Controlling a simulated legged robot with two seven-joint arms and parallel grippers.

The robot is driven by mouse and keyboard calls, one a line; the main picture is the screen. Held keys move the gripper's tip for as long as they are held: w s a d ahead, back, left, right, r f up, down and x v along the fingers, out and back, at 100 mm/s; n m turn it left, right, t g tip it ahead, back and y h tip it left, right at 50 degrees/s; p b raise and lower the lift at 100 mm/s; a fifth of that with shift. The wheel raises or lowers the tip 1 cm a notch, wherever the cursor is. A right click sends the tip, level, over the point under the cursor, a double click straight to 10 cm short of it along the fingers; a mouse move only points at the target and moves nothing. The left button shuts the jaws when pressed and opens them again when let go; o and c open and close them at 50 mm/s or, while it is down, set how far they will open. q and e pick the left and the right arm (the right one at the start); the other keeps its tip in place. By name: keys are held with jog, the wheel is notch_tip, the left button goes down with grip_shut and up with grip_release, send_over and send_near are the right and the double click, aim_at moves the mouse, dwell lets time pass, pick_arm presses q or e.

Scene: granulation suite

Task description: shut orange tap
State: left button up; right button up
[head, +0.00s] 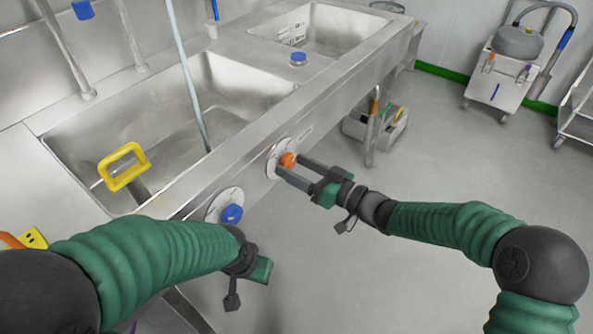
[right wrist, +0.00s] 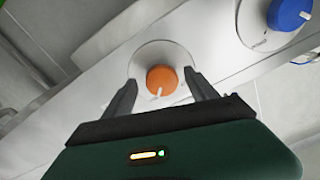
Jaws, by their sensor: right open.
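The orange tap (head: 288,160) is a round knob on a pale disc on the front panel of the steel sink. In the right wrist view the orange tap (right wrist: 161,80) has a white mark at its lower edge. My right gripper (head: 293,171) is open, with its two fingertips at the knob, one on each side in the right wrist view (right wrist: 160,92). Contact cannot be told. My left gripper (head: 258,270) hangs low below the sink front, and its fingers are mostly hidden behind my left arm.
A blue tap (head: 232,214) sits on the same panel, left of the orange one and close to my left arm. A yellow handle (head: 124,167) stands at the sink (head: 160,110).

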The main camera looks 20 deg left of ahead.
jog(key=shift+a, duration=0.35)
jog(key=shift+d, duration=0.15)
jog(key=c, duration=1.4)
jog(key=shift+n, duration=0.3)
jog(key=n, duration=0.3)
jog(key=shift+w+n, duration=0.15)
jog(key=shift+n, duration=0.15)
jog(key=n+b, duration=0.1)
jog(key=n, duration=0.3)
jog(key=shift+f, duration=0.15)
jog(key=n+b, duration=0.3)
jog(key=n, duration=0.2)
jog(key=n+b, duration=0.3)
jog(key=n, duration=0.1)
jog(key=shift+n, duration=0.3)
